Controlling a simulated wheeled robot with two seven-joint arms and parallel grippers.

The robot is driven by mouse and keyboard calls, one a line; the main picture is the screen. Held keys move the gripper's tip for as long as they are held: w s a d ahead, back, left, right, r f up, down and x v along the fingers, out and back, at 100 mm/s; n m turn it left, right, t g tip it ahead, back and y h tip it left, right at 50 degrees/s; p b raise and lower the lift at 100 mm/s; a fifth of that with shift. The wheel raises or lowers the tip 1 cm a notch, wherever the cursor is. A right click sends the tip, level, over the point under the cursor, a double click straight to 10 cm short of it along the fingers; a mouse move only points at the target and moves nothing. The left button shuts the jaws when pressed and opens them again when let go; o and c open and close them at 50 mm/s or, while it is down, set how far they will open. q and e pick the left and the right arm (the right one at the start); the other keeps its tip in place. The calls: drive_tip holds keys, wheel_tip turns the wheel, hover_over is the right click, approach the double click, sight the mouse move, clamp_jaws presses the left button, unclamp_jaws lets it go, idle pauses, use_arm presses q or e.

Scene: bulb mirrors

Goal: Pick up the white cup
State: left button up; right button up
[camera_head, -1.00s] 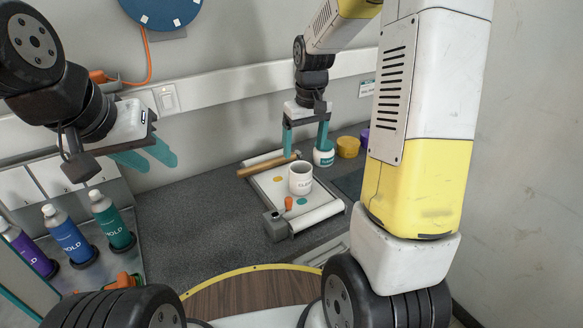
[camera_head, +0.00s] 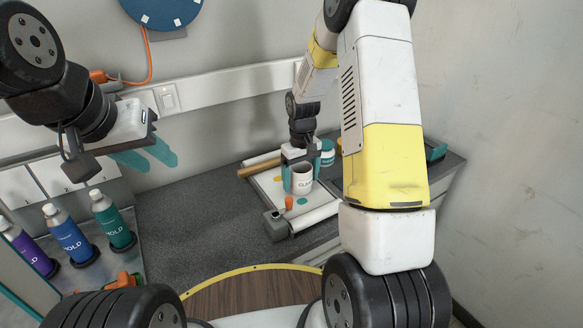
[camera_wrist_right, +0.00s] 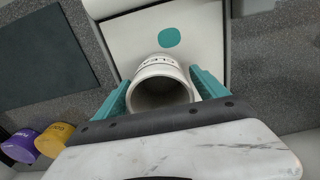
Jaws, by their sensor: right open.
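The white cup (camera_head: 302,181) stands upright on a pale paper-covered tray (camera_head: 318,214) on the grey counter, with dark lettering on its side. In the right wrist view the cup (camera_wrist_right: 160,88) shows its open mouth between my two teal fingers. My right gripper (camera_head: 300,184) is lowered around the cup, one finger on each side; it is open, and small gaps show beside the cup in the wrist view. My left gripper (camera_head: 146,160) hangs at the left by the wall, far from the cup, its teal fingers apart and empty.
A wooden-handled tool (camera_head: 258,167) lies along the tray's back left. A white jar with a teal label (camera_head: 327,153) stands just behind the cup. Purple (camera_wrist_right: 22,145) and yellow (camera_wrist_right: 54,139) jars show in the wrist view. Several spray cans (camera_head: 68,238) stand at the left.

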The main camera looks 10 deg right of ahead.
clamp_jaws()
idle(0.4)
drive_tip(key=shift+r, duration=0.1)
